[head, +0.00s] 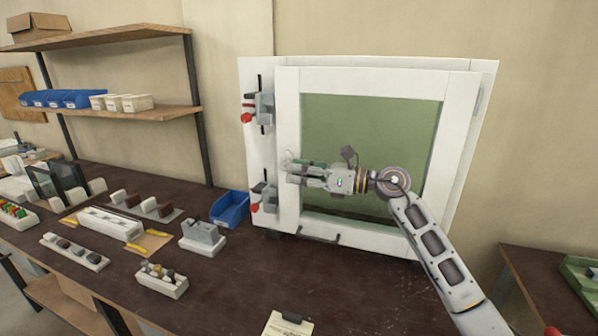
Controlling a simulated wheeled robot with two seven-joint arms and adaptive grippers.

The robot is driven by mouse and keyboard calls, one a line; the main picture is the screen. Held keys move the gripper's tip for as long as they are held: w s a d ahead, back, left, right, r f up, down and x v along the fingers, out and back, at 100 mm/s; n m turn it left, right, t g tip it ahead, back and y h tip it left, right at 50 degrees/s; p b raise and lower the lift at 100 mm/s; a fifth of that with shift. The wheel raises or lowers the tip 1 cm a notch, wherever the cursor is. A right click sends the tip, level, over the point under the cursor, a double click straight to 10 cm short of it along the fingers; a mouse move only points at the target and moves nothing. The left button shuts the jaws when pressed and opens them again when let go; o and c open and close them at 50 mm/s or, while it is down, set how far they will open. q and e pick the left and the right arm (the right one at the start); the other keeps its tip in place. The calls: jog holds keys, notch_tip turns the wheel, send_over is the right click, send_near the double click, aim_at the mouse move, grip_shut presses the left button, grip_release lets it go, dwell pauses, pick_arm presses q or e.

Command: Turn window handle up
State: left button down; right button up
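A window sash (461,135) with a white frame and a green pane stands upright in a white outer frame (259,72) on the bench. My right gripper (292,167) is in front of the left stile of the sash, about mid-height, pointing left. A green strip (308,162) shows between or beside its fingers; I cannot tell whether it is the window handle or part of the gripper. The fingers cover this spot, so the handle's angle and any hold on it are unclear. My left gripper is out of view.
Two clamps with red knobs, upper (262,107) and lower (264,197), sit on the left of the outer frame. A blue bin (230,209) and several profile pieces stand left on the dark bench (240,290). A clipboard (288,324) lies at the front.

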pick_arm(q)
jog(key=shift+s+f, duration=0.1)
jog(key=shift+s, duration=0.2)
pick_arm(e)
jog(key=shift+a, duration=0.1)
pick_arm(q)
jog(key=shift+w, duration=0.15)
pick_arm(e)
grip_shut()
